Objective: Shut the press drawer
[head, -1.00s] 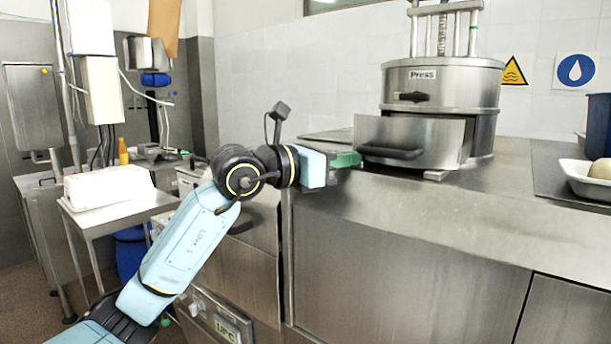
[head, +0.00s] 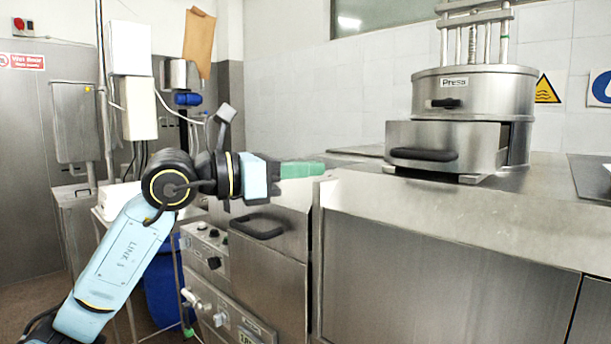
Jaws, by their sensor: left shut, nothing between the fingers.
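The press (head: 475,92) is a round steel drum labelled "Press" on the steel counter at the upper right. Its drawer (head: 485,146) sticks out of the lower part toward the front left, open. The drawer's dark bar handle (head: 424,154) is on the front face. My left gripper (head: 318,169), with green fingers, is shut and empty. It points right, over the counter's left end, to the left of the handle with a clear gap. My right gripper is not in view.
The steel counter (head: 450,210) has a bare front strip below the drawer. A lower steel unit with a dark handle (head: 257,230) and knobs stands under my left arm. A blue drum (head: 163,285) is on the floor at the left.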

